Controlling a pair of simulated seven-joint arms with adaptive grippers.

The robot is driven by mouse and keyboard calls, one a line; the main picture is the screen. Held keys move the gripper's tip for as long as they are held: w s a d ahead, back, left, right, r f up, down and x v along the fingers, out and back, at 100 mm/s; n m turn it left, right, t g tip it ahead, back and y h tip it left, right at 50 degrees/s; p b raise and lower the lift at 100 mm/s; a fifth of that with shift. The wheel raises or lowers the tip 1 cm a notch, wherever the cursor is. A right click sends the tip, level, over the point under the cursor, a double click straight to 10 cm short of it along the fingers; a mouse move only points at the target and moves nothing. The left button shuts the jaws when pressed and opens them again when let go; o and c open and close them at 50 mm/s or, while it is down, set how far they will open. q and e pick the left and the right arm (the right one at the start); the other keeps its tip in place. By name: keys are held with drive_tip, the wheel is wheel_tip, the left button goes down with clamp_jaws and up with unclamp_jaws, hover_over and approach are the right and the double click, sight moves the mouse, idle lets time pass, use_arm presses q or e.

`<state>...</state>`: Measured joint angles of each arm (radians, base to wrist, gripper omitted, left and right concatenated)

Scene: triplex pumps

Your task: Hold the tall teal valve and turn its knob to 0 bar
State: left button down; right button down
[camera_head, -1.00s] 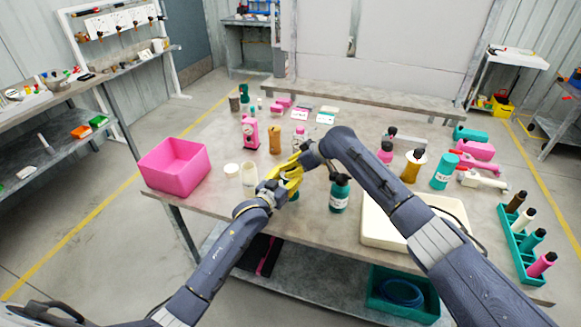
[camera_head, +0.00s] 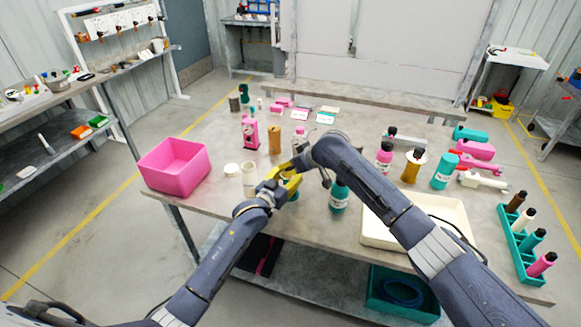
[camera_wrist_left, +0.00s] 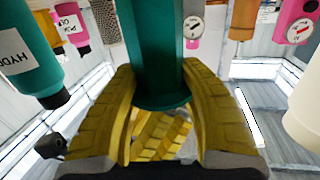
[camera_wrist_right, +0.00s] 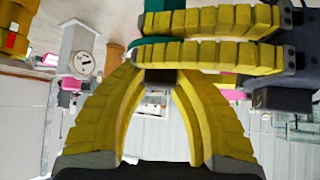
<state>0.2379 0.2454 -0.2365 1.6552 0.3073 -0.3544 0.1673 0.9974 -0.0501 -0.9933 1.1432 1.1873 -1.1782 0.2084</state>
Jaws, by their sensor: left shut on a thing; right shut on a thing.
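The tall teal valve (camera_wrist_left: 153,45) stands between the yellow fingers of my left gripper (camera_wrist_left: 165,120), which are shut around its body in the left wrist view. In the head view the arms hide most of the valve, and my left gripper (camera_head: 288,178) is over the front middle of the table. In the right wrist view my right gripper (camera_wrist_right: 160,85) is shut on a small dark knob (camera_wrist_right: 160,76) close beside the left fingers. A bit of teal body (camera_wrist_right: 158,22) shows there between the left fingers. The knob's reading cannot be seen.
A teal bottle (camera_head: 338,198) stands just right of the grippers. A cream tray (camera_head: 372,232) lies under my right arm. A pink bin (camera_head: 175,168) and a cream cup (camera_head: 249,180) are to the left. Several bottles and a pink gauge body (camera_head: 250,132) stand behind.

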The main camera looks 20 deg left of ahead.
drive_tip(key=shift+f, duration=0.1)
drive_tip(key=c, duration=1)
unclamp_jaws()
drive_tip(key=v, duration=1.2)
